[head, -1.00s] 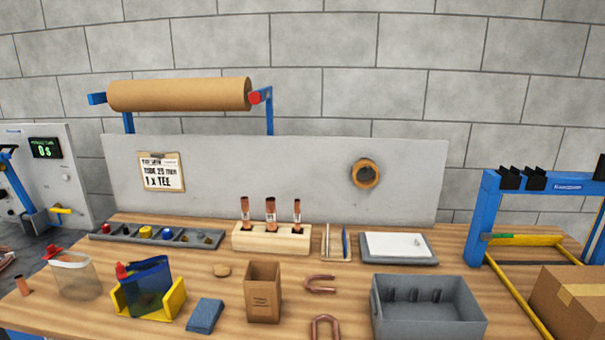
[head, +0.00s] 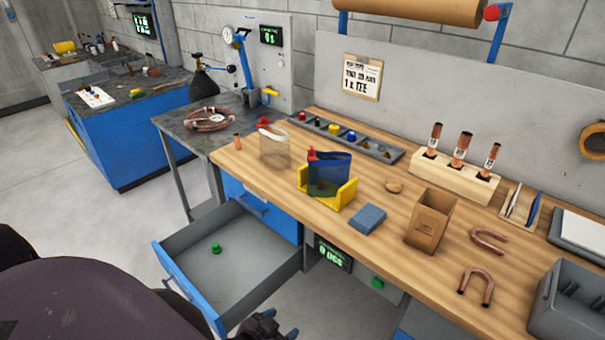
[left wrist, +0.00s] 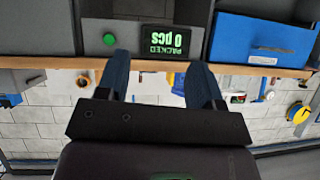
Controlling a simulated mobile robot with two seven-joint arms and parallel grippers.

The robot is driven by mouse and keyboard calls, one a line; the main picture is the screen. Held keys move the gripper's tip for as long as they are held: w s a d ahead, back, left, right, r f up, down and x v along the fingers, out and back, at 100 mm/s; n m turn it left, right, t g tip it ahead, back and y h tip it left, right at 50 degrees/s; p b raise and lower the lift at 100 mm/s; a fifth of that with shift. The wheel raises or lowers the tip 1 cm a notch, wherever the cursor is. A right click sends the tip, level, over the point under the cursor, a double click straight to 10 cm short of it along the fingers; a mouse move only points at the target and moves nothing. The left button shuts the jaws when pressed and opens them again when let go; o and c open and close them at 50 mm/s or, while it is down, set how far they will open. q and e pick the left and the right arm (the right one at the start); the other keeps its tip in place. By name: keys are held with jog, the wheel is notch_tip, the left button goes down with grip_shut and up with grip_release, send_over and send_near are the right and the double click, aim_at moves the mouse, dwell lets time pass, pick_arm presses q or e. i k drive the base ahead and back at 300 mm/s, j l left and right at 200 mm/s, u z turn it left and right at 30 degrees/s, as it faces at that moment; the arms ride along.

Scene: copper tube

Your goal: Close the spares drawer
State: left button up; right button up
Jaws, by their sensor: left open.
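The spares drawer (head: 258,273) stands pulled out from under the left part of the workbench in the head view. It is a grey box with a blue front (head: 187,287), and a small green item (head: 216,248) lies inside. My left gripper (head: 270,328) shows dark at the bottom edge, just right of the drawer's front corner. Whether it touches the drawer cannot be told. In the left wrist view its two fingers (left wrist: 160,82) are apart with nothing between them. My right gripper is not in view.
A shut blue drawer (head: 262,211) sits above the open one. The workbench top (head: 300,184) holds a yellow stand (head: 343,195), a cardboard box (head: 428,222) and copper bends. A display (head: 332,256) and green button (head: 378,283) are under its edge. Floor is free to the left.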

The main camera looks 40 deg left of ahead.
aim_at(255, 261)
jog(key=u, duration=2.15)
jog(key=j+z, duration=0.15)
jog(key=z, duration=0.3)
jog(key=i+j, duration=0.05)
